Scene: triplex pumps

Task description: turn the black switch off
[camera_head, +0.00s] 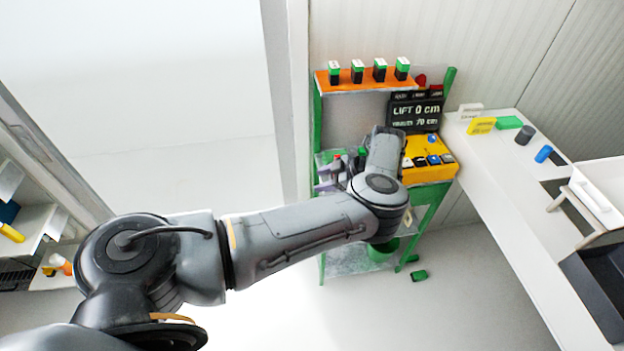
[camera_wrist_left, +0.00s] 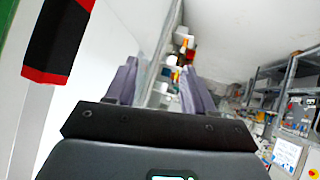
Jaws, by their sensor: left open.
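My left arm reaches across the head view to a green-framed stand. My left gripper (camera_head: 330,174) is at the stand's left side, left of the yellow control box (camera_head: 436,173), and looks empty. In the left wrist view its two grey fingers (camera_wrist_left: 160,85) are apart with nothing between them. The yellow box carries several small dark, blue and light controls; I cannot tell which is the black switch. My wrist hides the box's left part. A black block with red ends (camera_wrist_left: 55,42) shows close at the wrist view's upper left, outside the fingers; I cannot tell what it is.
Above the box is a black display (camera_head: 416,114) reading "LIFT 0 cm". An orange shelf (camera_head: 345,83) holds several green, black and white blocks. A white counter (camera_head: 515,205) stands right. The floor in front is clear.

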